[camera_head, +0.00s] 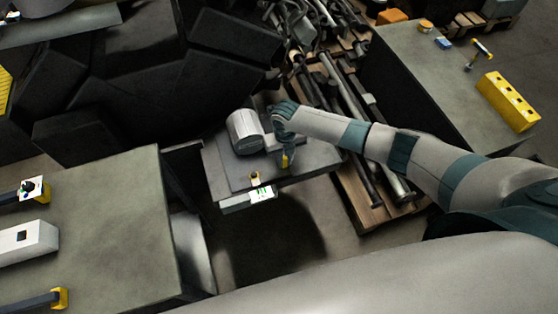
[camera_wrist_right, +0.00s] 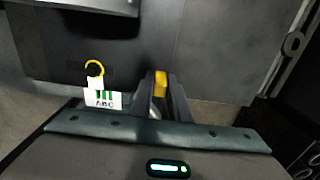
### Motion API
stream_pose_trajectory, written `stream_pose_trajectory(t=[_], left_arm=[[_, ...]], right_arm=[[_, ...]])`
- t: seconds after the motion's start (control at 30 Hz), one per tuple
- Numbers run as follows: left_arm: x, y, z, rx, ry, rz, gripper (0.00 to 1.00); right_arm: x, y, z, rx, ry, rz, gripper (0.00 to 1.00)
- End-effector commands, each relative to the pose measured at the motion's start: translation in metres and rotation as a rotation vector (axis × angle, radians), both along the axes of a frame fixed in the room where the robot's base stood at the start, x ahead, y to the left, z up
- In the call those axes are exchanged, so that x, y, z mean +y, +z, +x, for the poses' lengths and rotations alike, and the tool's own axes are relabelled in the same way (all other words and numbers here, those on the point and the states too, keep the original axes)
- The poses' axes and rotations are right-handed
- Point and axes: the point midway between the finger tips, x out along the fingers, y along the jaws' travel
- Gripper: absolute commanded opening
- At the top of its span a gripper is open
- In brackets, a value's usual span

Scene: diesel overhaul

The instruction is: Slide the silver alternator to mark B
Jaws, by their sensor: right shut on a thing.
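The silver alternator (camera_head: 244,132), a short cylinder on its side, rests on a grey plate (camera_head: 222,186) in the middle of the head view. In the right wrist view, the right gripper (camera_wrist_right: 160,88) is shut on a small yellow piece (camera_wrist_right: 160,82), like a handle or tab. Which mark the alternator stands at cannot be told.
A yellow ring (camera_head: 255,177) stands by the label. A grey bench (camera_head: 110,215) is at left, and another (camera_head: 425,80) at right carries a yellow block (camera_head: 508,101). A pallet (camera_head: 360,208) of metal rods lies behind my right arm. Dark blocky shapes fill the upper left.

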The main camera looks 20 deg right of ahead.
Motion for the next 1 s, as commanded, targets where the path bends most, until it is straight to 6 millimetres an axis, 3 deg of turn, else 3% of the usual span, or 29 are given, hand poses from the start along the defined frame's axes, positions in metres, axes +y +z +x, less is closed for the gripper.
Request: stream_pose_trajectory(t=[0.07, 0.3, 0.33, 0.4, 0.77, 1.0], left_arm=[[0.000, -0.001, 0.000, 0.000, 0.000, 0.000, 0.31], [-0.001, 0.000, 0.000, 0.000, 0.000, -0.001, 0.31], [-0.001, 0.000, 0.000, 0.000, 0.000, -0.001, 0.31], [-0.001, 0.000, 0.000, 0.000, 0.000, -0.001, 0.31], [-0.001, -0.001, 0.000, 0.000, 0.000, -0.001, 0.31], [0.000, -0.004, 0.000, 0.000, -0.001, 0.000, 0.31]], right_arm=[[-0.009, 0.001, 0.002, -0.001, -0.001, -0.005, 0.00], [-0.008, 0.001, 0.001, -0.002, -0.002, -0.004, 0.00], [-0.008, 0.001, 0.001, -0.002, -0.001, -0.003, 0.23], [-0.007, 0.001, 0.001, -0.001, -0.001, -0.003, 0.34], [-0.007, 0.002, 0.001, -0.001, -0.001, -0.002, 0.34], [-0.007, 0.017, 0.002, -0.003, -0.001, -0.002, 0.34]])
